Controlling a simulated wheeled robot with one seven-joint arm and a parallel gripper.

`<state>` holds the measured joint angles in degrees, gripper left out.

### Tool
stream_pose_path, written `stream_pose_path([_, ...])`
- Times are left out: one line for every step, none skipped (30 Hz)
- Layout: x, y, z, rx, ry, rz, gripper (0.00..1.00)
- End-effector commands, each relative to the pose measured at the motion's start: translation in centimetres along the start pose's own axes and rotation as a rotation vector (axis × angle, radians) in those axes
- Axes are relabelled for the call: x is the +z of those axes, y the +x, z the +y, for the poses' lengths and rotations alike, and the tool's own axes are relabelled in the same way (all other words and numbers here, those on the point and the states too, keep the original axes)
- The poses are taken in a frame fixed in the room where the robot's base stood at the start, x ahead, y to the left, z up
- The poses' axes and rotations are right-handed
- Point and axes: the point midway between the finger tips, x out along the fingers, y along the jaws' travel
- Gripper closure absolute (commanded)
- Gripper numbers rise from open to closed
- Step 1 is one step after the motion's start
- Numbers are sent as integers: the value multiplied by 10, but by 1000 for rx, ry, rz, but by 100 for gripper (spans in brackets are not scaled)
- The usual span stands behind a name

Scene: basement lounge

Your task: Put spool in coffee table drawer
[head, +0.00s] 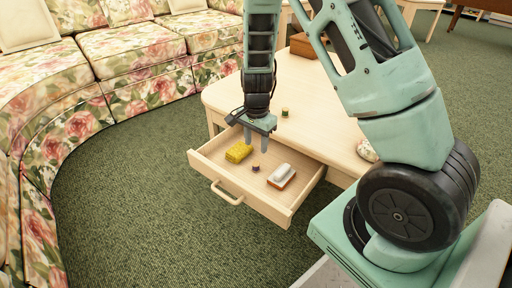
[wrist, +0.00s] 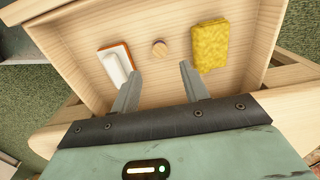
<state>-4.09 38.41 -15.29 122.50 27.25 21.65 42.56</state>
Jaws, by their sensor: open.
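The coffee table drawer (head: 285,213) is pulled out from the pale wooden coffee table (head: 318,122). A small spool (head: 255,168) with dark purplish thread stands on the drawer floor. Its round wooden end (wrist: 160,47) shows in the wrist view. A similar small green spool-like thing (head: 284,112) stands on the tabletop. My gripper (head: 257,145) points down over the drawer, open and empty. In the wrist view its fingertips (wrist: 160,72) are spread apart, with the round spool end beyond the gap between them.
A yellow sponge (head: 239,152) and a white-and-orange brush (head: 282,175) lie in the drawer on either side of the spool. A brown box (head: 303,45) and a pale patterned object (head: 367,150) are on the table. A floral sofa (head: 135,50) curves around the left; green carpet lies between.

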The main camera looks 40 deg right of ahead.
Motion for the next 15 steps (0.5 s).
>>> stream_pose_path([0,-13,0,0,-1,0,55])
stream_pose_path([0,-17,0,0,-1,0,55])
stream_pose_path([0,-22,0,0,0,0,55])
stream_pose_path([0,-25,0,0,0,0,55])
stream_pose_path([0,-27,0,-1,1,0,55])
stream_pose_path([0,-30,0,0,1,0,55])
stream_pose_path([1,-31,0,0,0,-1,55])
stream_pose_path([2,-33,0,0,-7,-3,55])
stream_pose_path([8,-36,-1,-2,-27,-9,55])
stream_pose_path([15,-40,-1,-5,-55,-17,55])
stream_pose_path([25,-45,-2,-10,-93,-27,55])
stream_pose_path([43,-53,-3,-18,-165,-44,55])
stream_pose_path([60,-61,-3,-25,-232,-60,55])
stream_pose_path([79,-70,-1,-32,-315,-77,55])
stream_pose_path([108,-83,3,-45,-440,-99,55])
